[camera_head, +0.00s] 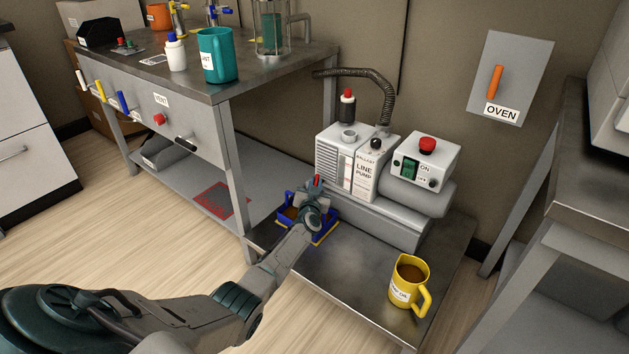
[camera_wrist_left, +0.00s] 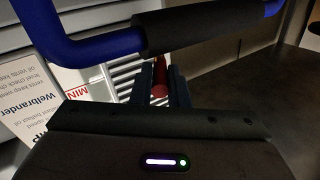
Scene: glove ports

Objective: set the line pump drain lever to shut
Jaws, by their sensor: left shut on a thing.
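The line pump (camera_head: 347,165) is a pale grey box with a "LINE PUMP" label, standing on a low dark metal shelf. My left gripper (camera_head: 316,189) is at the lower front left of the pump. A red lever (camera_head: 317,180) shows at its fingertips. In the left wrist view the red lever (camera_wrist_left: 160,75) lies between the two fingers (camera_wrist_left: 160,90), and the gripper is shut on it. The lever's pivot and any position marks are hidden. My right gripper is not in view.
A blue and yellow tray (camera_head: 325,236) lies under my left gripper. In the left wrist view a blue bar with a black sleeve (camera_wrist_left: 207,27) crosses close by. A yellow mug (camera_head: 409,282) stands on the shelf (camera_head: 350,285) to the right. A switch box (camera_head: 425,160) sits beside the pump.

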